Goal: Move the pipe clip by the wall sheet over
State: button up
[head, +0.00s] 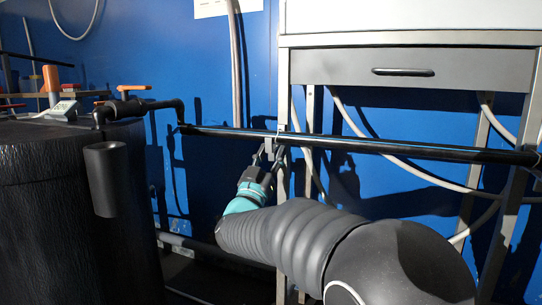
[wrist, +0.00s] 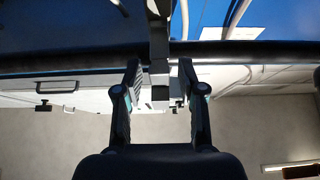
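The black horizontal pipe (head: 360,145) runs from the valve at the left to the right edge, in front of the cabinet frame. My gripper (head: 268,152) reaches up to it from below, near the frame's left leg. In the wrist view my gripper (wrist: 160,72) has its two fingers apart, just by the pipe (wrist: 80,62). A small grey block (wrist: 159,78), seemingly the pipe clip, shows between the fingers with a gap on each side. I cannot fully separate it from the grey upright behind. A white wall sheet (head: 212,8) hangs at the top.
A black tank (head: 45,210) with an orange-handled valve (head: 134,88) stands at the left. The cabinet (head: 400,68) on its grey frame stands behind the pipe. Pale cables (head: 405,165) loop behind the pipe under the cabinet.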

jog(key=shift+s+f, duration=0.1)
jog(key=v, duration=1.1)
jog(key=shift+s+a+f, duration=0.15)
jog(key=shift+s, duration=0.2)
